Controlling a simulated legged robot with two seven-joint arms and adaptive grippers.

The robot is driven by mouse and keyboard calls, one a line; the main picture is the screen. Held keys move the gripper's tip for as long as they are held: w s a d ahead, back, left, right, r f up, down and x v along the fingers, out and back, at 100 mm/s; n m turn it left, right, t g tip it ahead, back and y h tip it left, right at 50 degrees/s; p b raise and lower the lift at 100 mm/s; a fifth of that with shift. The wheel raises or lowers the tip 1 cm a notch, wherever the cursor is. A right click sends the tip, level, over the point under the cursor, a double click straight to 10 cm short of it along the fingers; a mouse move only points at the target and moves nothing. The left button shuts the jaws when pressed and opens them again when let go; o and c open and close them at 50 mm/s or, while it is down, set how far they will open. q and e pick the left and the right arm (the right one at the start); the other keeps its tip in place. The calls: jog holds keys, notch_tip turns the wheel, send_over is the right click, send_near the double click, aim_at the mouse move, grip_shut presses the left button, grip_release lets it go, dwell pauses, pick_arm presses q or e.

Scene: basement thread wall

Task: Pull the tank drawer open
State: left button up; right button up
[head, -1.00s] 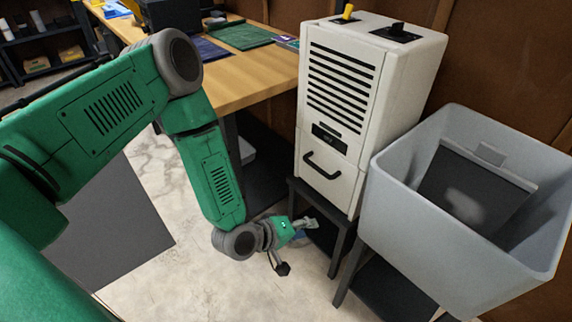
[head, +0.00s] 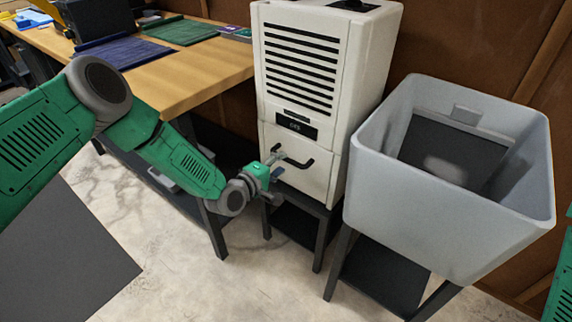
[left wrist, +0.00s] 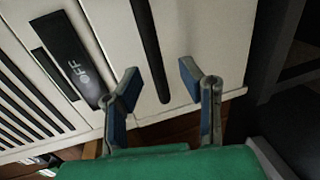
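The white machine (head: 325,75) has the tank drawer (head: 300,178) as its lower part, with a black bar handle (head: 296,160) on its front. The drawer looks closed, flush with the body. My left gripper (head: 278,163) is at the drawer front, by the left end of the handle. In the left wrist view its two blue-padded fingers (left wrist: 160,80) are apart, with the handle (left wrist: 150,50) running down between their tips. Neither finger visibly presses on the bar. My right gripper is out of view; only a bit of green arm shows at the right edge.
The machine stands on a dark low stand (head: 300,222). A grey open bin (head: 450,205) stands close on its right. A wooden workbench (head: 185,90) is on the left. The floor in front is clear.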

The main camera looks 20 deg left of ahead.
aim_at(287, 160)
pick_arm(q)
jog(key=x, duration=0.3)
jog(key=shift+s+d+b, duration=0.15)
jog(key=shift+d+b, duration=0.15)
jog(key=shift+d, duration=0.05)
jog(key=shift+d+r, duration=0.15)
jog(key=shift+d, duration=0.3)
jog(key=shift+a, duration=0.15)
jog(key=shift+c, duration=0.3)
jog(key=shift+a, duration=0.25)
jog(key=c, duration=0.7)
jog(key=shift+a, duration=0.2)
grip_shut()
jog(key=f+p+v, duration=0.2)
jog(key=p+v, duration=0.1)
jog(key=v, duration=0.8)
jog(key=s+f+p+v, duration=0.1)
jog(key=p+v, duration=0.3)
jog(key=v, duration=0.7)
jog(key=shift+s+f, duration=0.4)
jog(key=shift+f, duration=0.6)
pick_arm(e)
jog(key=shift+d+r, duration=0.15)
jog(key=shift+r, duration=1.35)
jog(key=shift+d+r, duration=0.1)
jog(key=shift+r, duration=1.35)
